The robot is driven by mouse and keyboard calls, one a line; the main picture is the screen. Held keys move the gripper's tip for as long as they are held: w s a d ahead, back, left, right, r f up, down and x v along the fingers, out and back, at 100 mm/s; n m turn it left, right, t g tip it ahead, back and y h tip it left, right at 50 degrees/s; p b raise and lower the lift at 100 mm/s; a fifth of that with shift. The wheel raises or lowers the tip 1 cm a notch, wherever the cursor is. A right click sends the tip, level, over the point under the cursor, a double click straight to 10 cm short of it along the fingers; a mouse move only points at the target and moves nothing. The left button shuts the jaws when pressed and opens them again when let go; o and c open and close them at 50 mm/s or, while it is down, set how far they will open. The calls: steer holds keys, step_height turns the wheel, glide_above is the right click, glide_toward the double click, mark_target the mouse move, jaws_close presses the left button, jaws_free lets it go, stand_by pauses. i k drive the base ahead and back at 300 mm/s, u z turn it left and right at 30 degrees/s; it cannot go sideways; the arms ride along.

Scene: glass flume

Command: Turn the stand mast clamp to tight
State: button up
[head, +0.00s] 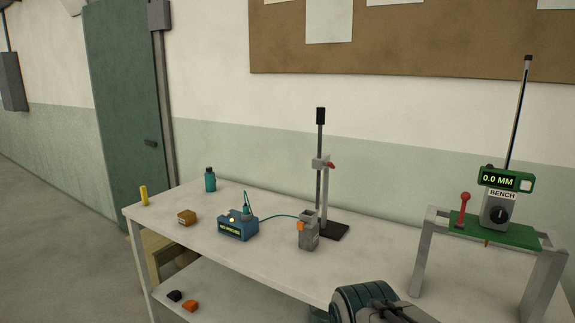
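A stand (334,231) with a dark base and a thin upright mast (320,140) is on the bench, right of its middle. The mast has a black block at its top. Whether the clamp is tight or loose cannot be told. Part of my arm shows at the bottom edge, right of centre, in front of the bench and well below the clamp. My gripper's fingers are not visible.
A blue box (237,226) with a cable, a grey holder (308,235), a teal bottle (210,180), a brown block (187,217) and a yellow cylinder (143,195) are on the bench (270,265). A green-topped frame (488,232) with a gauge (497,205) and red lever stands right.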

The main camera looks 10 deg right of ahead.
mark_target(329, 164)
steer(key=u, duration=0.15)
steer(key=i, duration=1.4)
steer(key=z, duration=0.95)
